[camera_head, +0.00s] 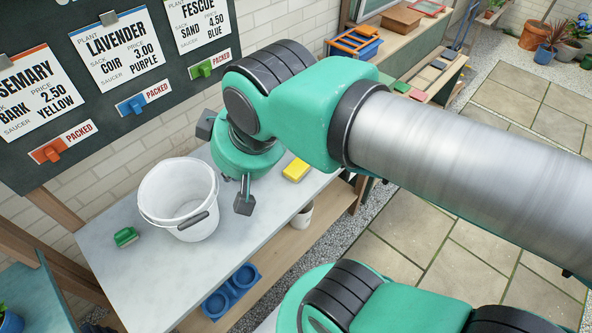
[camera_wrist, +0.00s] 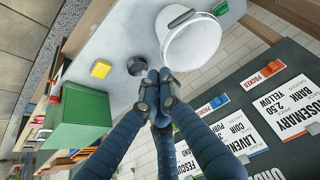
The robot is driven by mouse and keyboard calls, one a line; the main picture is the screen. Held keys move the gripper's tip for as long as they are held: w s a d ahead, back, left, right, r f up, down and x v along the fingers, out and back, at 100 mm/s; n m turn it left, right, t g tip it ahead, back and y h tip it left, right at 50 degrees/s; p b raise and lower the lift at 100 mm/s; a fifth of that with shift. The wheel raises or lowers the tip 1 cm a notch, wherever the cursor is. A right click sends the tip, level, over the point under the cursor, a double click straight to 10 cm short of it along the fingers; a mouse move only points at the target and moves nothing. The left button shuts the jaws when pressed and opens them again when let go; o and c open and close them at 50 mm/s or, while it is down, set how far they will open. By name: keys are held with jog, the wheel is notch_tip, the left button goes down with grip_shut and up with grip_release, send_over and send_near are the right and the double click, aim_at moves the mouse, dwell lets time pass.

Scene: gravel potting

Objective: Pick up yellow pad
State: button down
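The yellow pad (camera_head: 296,170) lies flat on the pale worktop, right of the white bucket. It also shows in the wrist view (camera_wrist: 101,69), left of my fingers. My gripper (camera_head: 232,192) hangs over the worktop between the bucket and the pad, pointing down and apart from the pad. In the wrist view my dark blue fingers (camera_wrist: 158,95) come close together at the tips, with nothing visible held. Whether they are shut is unclear. My arm hides part of the worktop in the head view.
The white bucket (camera_head: 178,205) stands left of my gripper, a green item (camera_head: 125,237) beyond it. A dark round object (camera_wrist: 137,65) sits between pad and bucket. Blue saucers (camera_head: 231,290) are on the lower shelf. A sign board (camera_head: 110,85) rises behind.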

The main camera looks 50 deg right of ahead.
jog(key=shift+c, duration=1)
grip_release()
jog(key=w+d+f+m+g+p, duration=0.2)
jog(key=w+d+f+m, duration=0.2)
jog(key=w+d+m, duration=0.35)
jog(key=w+d+f+m+g+p, duration=0.15)
jog(key=w+d+f+m, duration=0.3)
jog(key=d+m, duration=0.5)
jog(key=d+f+m+g+p, duration=0.2)
jog(key=d+f+m+p, duration=0.1)
jog(key=d+f+m, duration=1.2)
jog(key=f+m, duration=0.1)
jog(key=m, duration=0.1)
jog(key=shift+w+d+m, duration=0.15)
jog(key=shift+w+m, duration=0.2)
jog(key=shift+m, duration=0.05)
jog(key=shift+f, duration=0.1)
